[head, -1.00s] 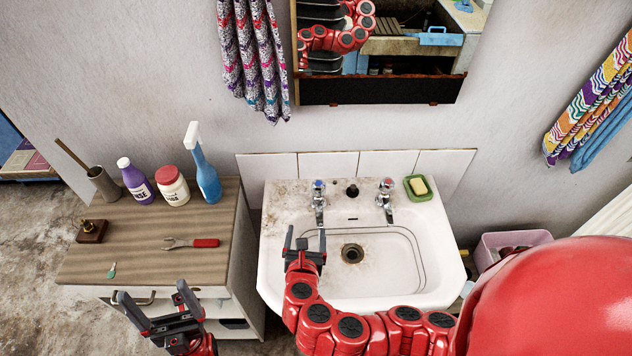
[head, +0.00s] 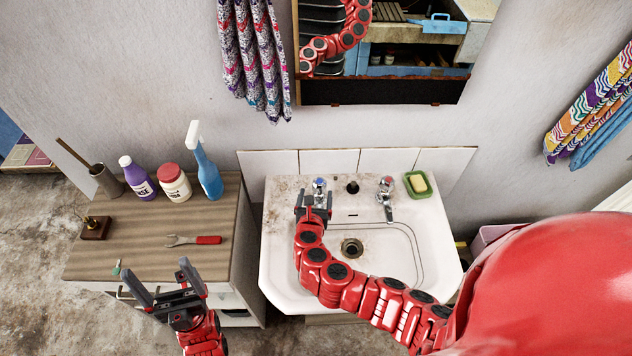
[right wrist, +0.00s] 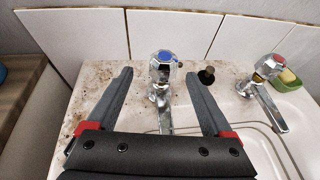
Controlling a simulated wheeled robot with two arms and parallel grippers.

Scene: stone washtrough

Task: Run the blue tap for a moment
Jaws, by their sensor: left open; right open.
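The blue tap (head: 319,185), chrome with a blue-marked top, stands at the left of the basin's back ledge. In the right wrist view the blue tap (right wrist: 164,75) stands upright between the two fingers, with a gap on each side. My right gripper (head: 316,196) is open at the tap, and hides its spout in the head view. In the right wrist view my right gripper (right wrist: 160,88) shows its fingers spread, holding nothing. My left gripper (head: 168,281) is open and empty in front of the wooden cabinet. I see no water running.
A red-marked tap (head: 386,190) stands to the right, with a green soap dish (head: 418,185) beyond it. The white basin (head: 285,262) is empty. The cabinet top (head: 145,255) holds a spray bottle (head: 206,170), other bottles and a red-handled wrench (head: 200,240).

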